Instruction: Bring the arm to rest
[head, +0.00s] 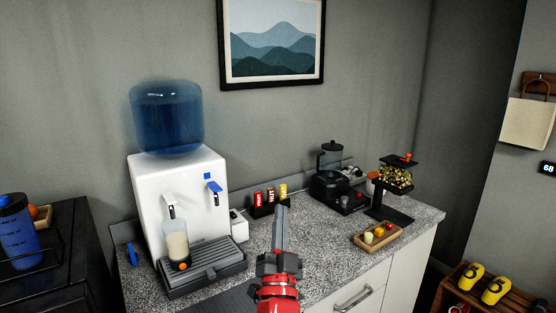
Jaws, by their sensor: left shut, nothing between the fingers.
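My left gripper (281,228) reaches up from the bottom edge in the middle of the head view, on a red and dark grey wrist. Its fingers are shut with nothing between them. It shows in front of the speckled counter (320,246), to the right of the water dispenser's drip tray. I cannot tell how high above the counter it is. My right gripper is not in view.
A white water dispenser (187,181) with a blue jug (167,117) stands at left, a bottle (177,245) on its tray. A black blender (331,172), small wooden tray (358,237) and dark stand (388,215) stand at right. Yellow weights (496,290) sit lower right.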

